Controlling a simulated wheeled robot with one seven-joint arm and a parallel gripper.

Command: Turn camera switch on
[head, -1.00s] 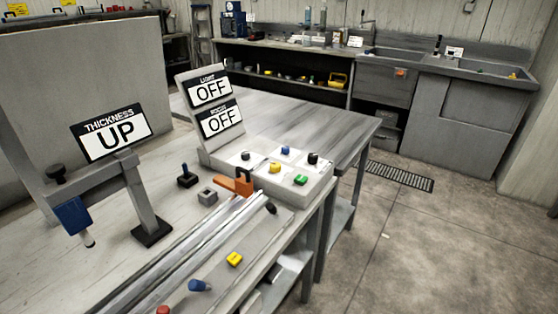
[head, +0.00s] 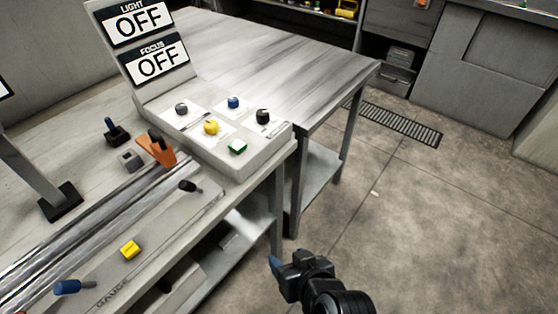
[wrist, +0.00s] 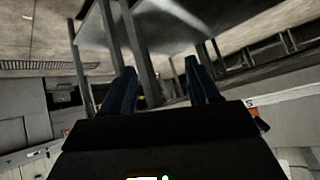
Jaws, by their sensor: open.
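A control box (head: 200,130) stands on the bench, with several coloured knobs and buttons on its top: a grey knob (head: 181,108), a blue one (head: 233,102), a yellow one (head: 211,127), a black one (head: 263,116) and a green button (head: 237,147). Its back panel carries a LIGHT sign (head: 132,20) and a FOCUS sign (head: 152,60), both reading OFF. I cannot tell which control is the camera switch. My gripper (head: 274,262) is low in front of the bench, to the right, apart from the box. In the wrist view, my gripper (wrist: 158,90) has its two blue fingers spread and empty.
The bench holds metal rails (head: 95,220), an orange clamp (head: 157,150), a yellow block (head: 130,250) and a blue-handled piece (head: 68,287). A second table (head: 290,65) stands behind. The floor (head: 440,220) at right is clear, with a drain grate (head: 400,125).

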